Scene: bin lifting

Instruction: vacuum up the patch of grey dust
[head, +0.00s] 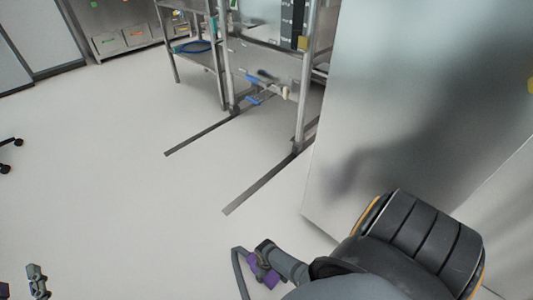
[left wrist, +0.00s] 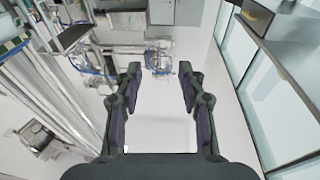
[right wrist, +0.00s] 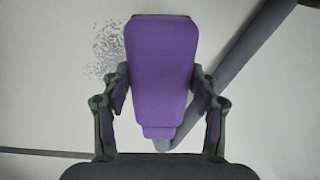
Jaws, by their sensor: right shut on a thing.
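The patch of grey dust (right wrist: 108,48) lies on the pale floor, at upper left in the right wrist view, partly behind my right gripper. I cannot make it out in the head view. My right gripper (right wrist: 158,85) is shut on the purple vacuum handle (right wrist: 160,60), which sits between its fingers. A grey vacuum hose (right wrist: 245,55) runs behind the handle and also shows in the head view (head: 239,272). The vacuum's floor end is hidden. My left gripper (left wrist: 160,78) is open and empty; it shows at the bottom left of the head view (head: 38,278).
A metal rack (head: 228,60) with floor rails (head: 258,184) stands ahead. A large grey panel (head: 400,90) stands at the right, close to my right arm. Chair legs (head: 10,155) show at the left edge.

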